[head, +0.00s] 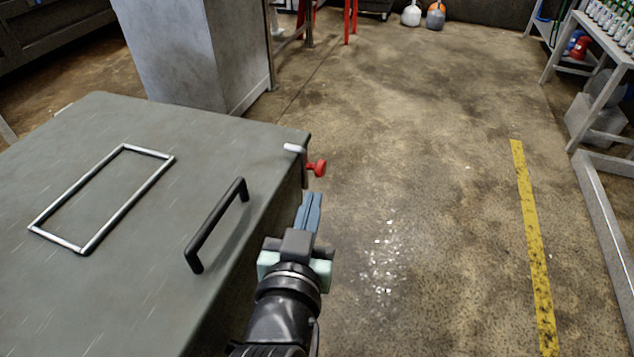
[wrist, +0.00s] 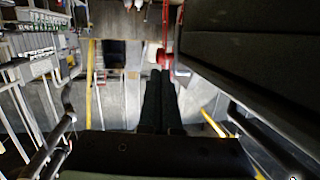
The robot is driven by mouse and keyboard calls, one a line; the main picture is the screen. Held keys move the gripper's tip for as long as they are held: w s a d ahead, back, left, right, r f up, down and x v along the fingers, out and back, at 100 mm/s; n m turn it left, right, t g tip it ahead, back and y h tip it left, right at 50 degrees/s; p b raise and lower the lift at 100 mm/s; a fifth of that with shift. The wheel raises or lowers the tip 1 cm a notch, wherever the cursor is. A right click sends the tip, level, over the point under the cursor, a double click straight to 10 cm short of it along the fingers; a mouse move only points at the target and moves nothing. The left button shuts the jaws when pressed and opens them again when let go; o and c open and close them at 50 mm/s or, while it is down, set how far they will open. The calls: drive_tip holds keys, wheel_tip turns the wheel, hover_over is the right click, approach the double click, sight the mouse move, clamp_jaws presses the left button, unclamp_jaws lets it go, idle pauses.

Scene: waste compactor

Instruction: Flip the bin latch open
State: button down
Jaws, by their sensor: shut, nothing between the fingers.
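The grey bin (head: 130,130) fills the lower left of the head view. Its latch (head: 317,168) has a red knob at the right edge of the lid, beside a short pale bar. The red latch also shows in the wrist view (wrist: 162,58), just beyond my fingertips. My gripper (head: 313,196) is shut and empty, beside the bin's right side and close to the knob in the picture. I cannot tell whether the fingertips touch it. The latch's lower part is hidden from the head view.
A black bar handle (head: 215,226) and a metal rectangular frame (head: 102,198) are on the lid. A grey pillar (head: 185,55) stands behind. Open floor with a yellow stripe (head: 533,245) lies to the right, with shelving (head: 590,45) at the far right.

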sight(320, 172)
drive_tip(key=shift+x, duration=2.7)
drive_tip(key=shift+r, duration=0.1)
